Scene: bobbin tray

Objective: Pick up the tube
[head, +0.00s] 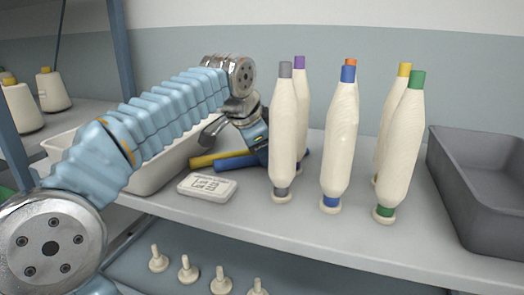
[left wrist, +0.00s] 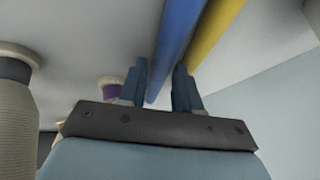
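A blue tube (head: 233,163) and a yellow tube (head: 207,157) lie side by side on the shelf, behind the white label device. My left gripper (head: 262,152) is low at the right part of the tubes and hides some of them. In the left wrist view, my left gripper (left wrist: 159,88) is open. The blue tube (left wrist: 176,42) lines up with the gap between its fingers; I cannot tell whether they touch it. The yellow tube (left wrist: 212,32) runs to the right of the blue one. My right gripper is not in view.
Several tall cream bobbins (head: 340,140) with coloured ends stand just right of the gripper. A white label device (head: 207,187) lies in front of the tubes. A white tray (head: 150,187) is at left, a dark grey tray (head: 470,190) at right. Small pegs (head: 220,283) stand below.

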